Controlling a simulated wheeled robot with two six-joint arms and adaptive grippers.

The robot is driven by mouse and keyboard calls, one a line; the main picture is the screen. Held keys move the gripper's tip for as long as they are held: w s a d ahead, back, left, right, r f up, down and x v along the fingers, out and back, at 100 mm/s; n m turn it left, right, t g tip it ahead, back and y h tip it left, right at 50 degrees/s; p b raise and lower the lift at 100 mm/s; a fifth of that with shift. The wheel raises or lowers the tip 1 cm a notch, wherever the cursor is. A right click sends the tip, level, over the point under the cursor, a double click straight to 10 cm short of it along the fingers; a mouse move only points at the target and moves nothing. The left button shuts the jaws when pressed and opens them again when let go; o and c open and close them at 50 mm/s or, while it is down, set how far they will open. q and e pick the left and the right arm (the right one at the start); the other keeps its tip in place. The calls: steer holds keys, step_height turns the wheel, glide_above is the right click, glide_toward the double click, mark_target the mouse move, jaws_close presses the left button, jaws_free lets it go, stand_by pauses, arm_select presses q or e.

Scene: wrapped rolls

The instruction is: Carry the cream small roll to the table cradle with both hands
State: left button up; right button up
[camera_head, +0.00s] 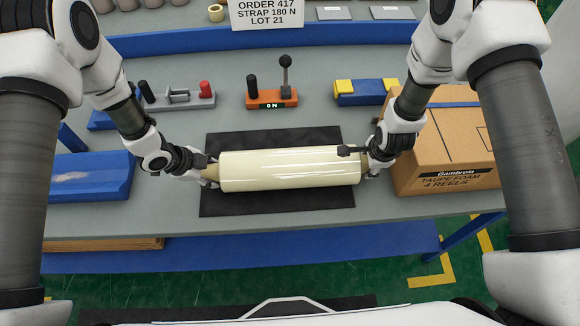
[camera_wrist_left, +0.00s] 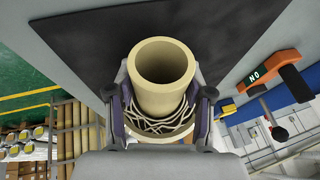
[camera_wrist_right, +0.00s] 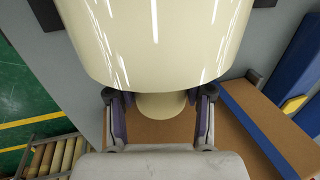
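The cream small roll (camera_head: 289,170) lies level across a dark mat (camera_head: 270,140) at the table's front middle. Whether it touches the mat is unclear. My left gripper (camera_head: 209,172) is at its left end. In the left wrist view, its fingers stand either side of a cream hollow tube (camera_wrist_left: 162,95). My right gripper (camera_head: 371,163) is at the right end. In the right wrist view, its fingers flank the core stub (camera_wrist_right: 160,105) with small gaps, under the roll's shiny body (camera_wrist_right: 155,45). I cannot pick out a table cradle with certainty.
A cardboard box (camera_head: 440,150) stands close by my right gripper. A blue block (camera_head: 90,180) lies left of the mat. An orange device with a lever (camera_head: 271,98), a grey fixture (camera_head: 178,98) and a blue-yellow block (camera_head: 365,92) stand behind. An order sign (camera_head: 267,13) is at the back.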

arm_select(q)
jaws_close()
arm_select(e)
jaws_close()
